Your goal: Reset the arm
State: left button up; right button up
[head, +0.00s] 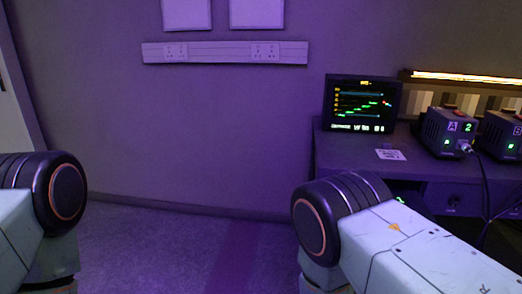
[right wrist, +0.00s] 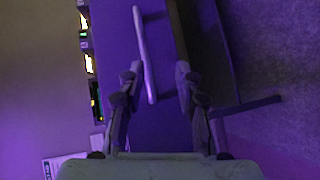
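My right gripper (right wrist: 160,70) shows in the right wrist view. Its two dark fingers stand apart, with nothing clamped between them. A pale, slim bar (right wrist: 142,35) lies beyond and beside the left finger; I cannot tell whether they touch. In the head view only the arms show: my left arm (head: 45,205) enters at the lower left and my right arm (head: 400,240) at the lower right. Both grippers are out of the head view, and my left gripper is in neither view.
A desk (head: 335,155) stands at the right with a monitor (head: 362,105), a white card (head: 390,155), box A (head: 445,132) with a cable plugged in, and box B (head: 503,135). A lit strip (head: 465,78) is above. The floor (head: 170,245) between my arms is clear.

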jog(key=s+a+f+m+g+y, duration=0.3)
jog(key=s+a+f+m+y, duration=0.15)
jog(key=s+f+y, duration=0.45)
jog(key=s+a+m+g+y, duration=0.1)
jog(key=s+a+g+y, duration=0.1)
jog(key=s, duration=0.6)
jog(key=s+a+r+g+y, duration=0.1)
jog(key=s+a+g+y, duration=0.1)
jog(key=s, duration=0.6)
jog(key=shift+a+m+g, duration=0.15)
jog(key=shift+m+g, duration=0.2)
jog(key=shift+g, duration=0.35)
